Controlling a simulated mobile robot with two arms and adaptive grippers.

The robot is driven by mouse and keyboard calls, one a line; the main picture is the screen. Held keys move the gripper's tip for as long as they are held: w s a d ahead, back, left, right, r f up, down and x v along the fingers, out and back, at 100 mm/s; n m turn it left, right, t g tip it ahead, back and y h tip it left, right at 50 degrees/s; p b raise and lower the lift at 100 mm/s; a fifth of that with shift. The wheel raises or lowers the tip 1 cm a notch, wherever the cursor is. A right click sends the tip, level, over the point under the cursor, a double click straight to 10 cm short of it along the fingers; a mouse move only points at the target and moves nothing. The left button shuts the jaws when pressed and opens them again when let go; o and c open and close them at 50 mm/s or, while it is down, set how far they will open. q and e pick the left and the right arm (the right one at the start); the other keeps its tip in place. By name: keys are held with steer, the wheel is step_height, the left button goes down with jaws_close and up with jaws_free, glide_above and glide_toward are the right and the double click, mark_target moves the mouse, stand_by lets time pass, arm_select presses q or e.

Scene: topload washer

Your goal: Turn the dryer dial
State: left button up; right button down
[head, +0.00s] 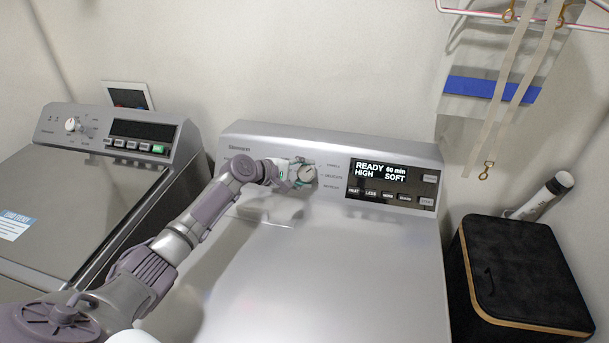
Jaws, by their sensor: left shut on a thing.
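The dryer (340,265) is the wide grey machine in the middle of the head view. Its raised back panel carries a lit display (377,180) reading READY, 60 min, HIGH, SOFT. The round pale dryer dial (306,174) sits left of that display, with printed settings to its right. My left arm reaches in from the lower left across the dryer top. My left gripper (300,177) is at the panel, shut on the dial; the gripper and wrist hide part of the dial. My right gripper is not in view.
A washer (60,200) with its own dial (73,125) stands at left. A black box (520,270) stands right of the dryer, with a white cylinder (540,198) behind it. Straps (505,90) hang at upper right. The dryer top right of my arm is clear.

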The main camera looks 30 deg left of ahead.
arm_select(q)
steer(key=shift+m+g, duration=0.5)
steer(key=o, duration=1.1)
steer(key=shift+o, duration=0.3)
steer(key=v, duration=1.2)
steer(key=shift+f, duration=0.1)
